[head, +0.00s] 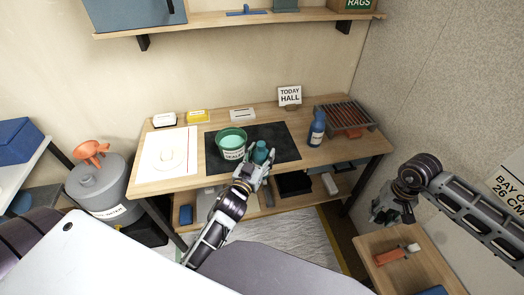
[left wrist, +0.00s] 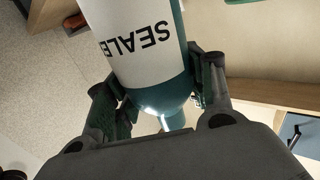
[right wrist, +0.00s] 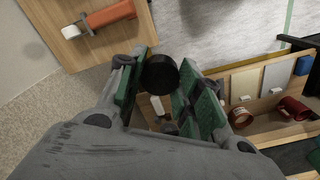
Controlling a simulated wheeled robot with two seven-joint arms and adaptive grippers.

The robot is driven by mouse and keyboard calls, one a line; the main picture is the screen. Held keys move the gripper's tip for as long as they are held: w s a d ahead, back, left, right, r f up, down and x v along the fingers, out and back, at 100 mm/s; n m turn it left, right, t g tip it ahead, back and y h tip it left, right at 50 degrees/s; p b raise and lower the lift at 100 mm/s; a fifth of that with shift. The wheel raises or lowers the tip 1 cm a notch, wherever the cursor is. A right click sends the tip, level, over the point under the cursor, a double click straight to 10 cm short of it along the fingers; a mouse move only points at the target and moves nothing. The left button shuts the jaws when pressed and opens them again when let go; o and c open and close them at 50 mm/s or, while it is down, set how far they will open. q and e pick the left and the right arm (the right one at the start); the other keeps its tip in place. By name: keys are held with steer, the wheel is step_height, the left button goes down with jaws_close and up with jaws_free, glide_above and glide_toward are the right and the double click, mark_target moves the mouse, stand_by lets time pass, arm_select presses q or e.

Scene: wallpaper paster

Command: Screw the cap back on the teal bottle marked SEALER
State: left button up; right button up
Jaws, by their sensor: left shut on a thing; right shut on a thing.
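The teal bottle (head: 260,152) is held by my left gripper (head: 256,170) at the front edge of the dark mat. In the left wrist view the bottle (left wrist: 140,45) has a white label reading SEALER. Its tapered shoulder points toward the gripper body, and the tip of its neck is hidden. My left gripper (left wrist: 155,95) is shut around the bottle. My right gripper (head: 388,212) is at the right, apart from the bottle, above a small wooden surface. In the right wrist view it (right wrist: 155,85) is shut on a round black cap (right wrist: 160,73).
A green tub (head: 232,142) stands close left of the bottle. A blue bottle (head: 317,128) and a slatted rack (head: 345,118) stand on the right of the workbench (head: 200,180). An orange-handled tool (head: 392,255) lies on the small wooden surface (head: 420,265). Space between my grippers looks open.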

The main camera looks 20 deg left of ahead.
arm_select(q)
steer(key=s+d+r+m+g+h, duration=0.1)
steer(key=d+r+m+g+h, duration=0.1)
steer(key=d+h, duration=0.3)
steer(key=s+d+r+m+g+h, duration=0.2)
steer(key=d+m+h, duration=0.3)
steer(key=d, duration=0.5)
steer(key=shift+d+r+m+h, duration=0.2)
steer(key=shift+r+m+h, duration=0.1)
steer(key=shift+r+h, duration=0.2)
stand_by(0.7)
steer(key=shift+s, duration=0.15)
